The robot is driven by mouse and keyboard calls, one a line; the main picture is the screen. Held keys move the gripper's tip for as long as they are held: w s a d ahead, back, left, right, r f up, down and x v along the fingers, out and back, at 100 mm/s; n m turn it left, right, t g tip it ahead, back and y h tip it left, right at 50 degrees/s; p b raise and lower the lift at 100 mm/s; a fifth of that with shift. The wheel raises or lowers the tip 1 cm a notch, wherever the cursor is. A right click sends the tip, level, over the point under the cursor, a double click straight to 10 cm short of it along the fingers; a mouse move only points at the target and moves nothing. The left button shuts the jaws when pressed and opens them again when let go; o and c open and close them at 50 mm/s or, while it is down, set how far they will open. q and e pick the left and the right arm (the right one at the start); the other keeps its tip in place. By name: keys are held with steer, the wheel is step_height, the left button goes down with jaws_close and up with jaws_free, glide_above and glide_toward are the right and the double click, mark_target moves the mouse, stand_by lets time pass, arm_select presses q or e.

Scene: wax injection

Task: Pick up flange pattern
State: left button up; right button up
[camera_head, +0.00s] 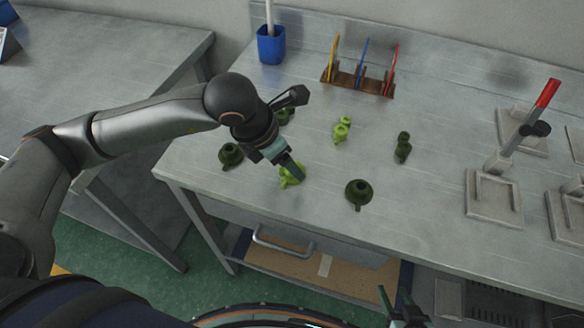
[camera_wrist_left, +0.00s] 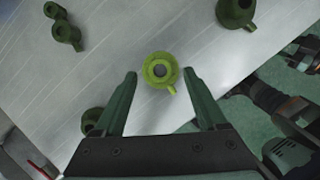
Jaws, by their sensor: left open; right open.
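A light green flange pattern (camera_head: 289,181), round with a raised hub and a small side tab, sits on the metal workbench near its front edge. My left gripper (camera_head: 287,168) is open right above it and partly hides it in the head view. In the left wrist view the pattern (camera_wrist_left: 160,71) lies between the two spread fingertips of the left gripper (camera_wrist_left: 160,75), with a gap on each side. My right gripper (camera_head: 400,300) is open and empty at the bottom of the head view, low in front of the workbench.
Dark green flange-like patterns stand to the left (camera_head: 230,155) and right (camera_head: 358,194) of it. Light (camera_head: 341,130) and dark (camera_head: 403,147) two-part patterns stand farther back. A tool rack (camera_head: 357,83), blue cup (camera_head: 271,45) and grey press with red handle (camera_head: 495,190) are beyond.

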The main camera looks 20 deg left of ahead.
arm_select(q)
steer(key=shift+x, duration=1.05)
jaws_close()
